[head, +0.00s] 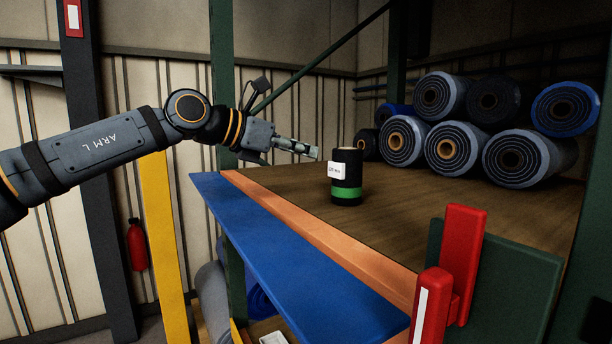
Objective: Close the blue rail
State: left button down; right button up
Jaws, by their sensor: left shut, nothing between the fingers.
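The blue rail (293,252) is a long flat blue board along the front edge of the wooden shelf deck (400,220). It sticks out to the front, beside an orange edge strip (300,217). My left gripper (317,152) comes in from the left and is shut and empty. It hangs above the deck near the rail's far left end, apart from the rail. My right gripper is not in view.
A black canister with a green band (346,190) stands on the deck, right of my left gripper. Several dark rolls (445,148) are stacked at the back. Red posts (462,262) and a green plate (515,285) stand at the front right. A yellow post (163,240) is at the left.

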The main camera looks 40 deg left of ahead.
aim_at(320, 302)
jog(key=k+j, duration=0.3)
jog(key=k, duration=0.25)
jog(key=k+j, duration=0.25)
jog(key=k, duration=0.25)
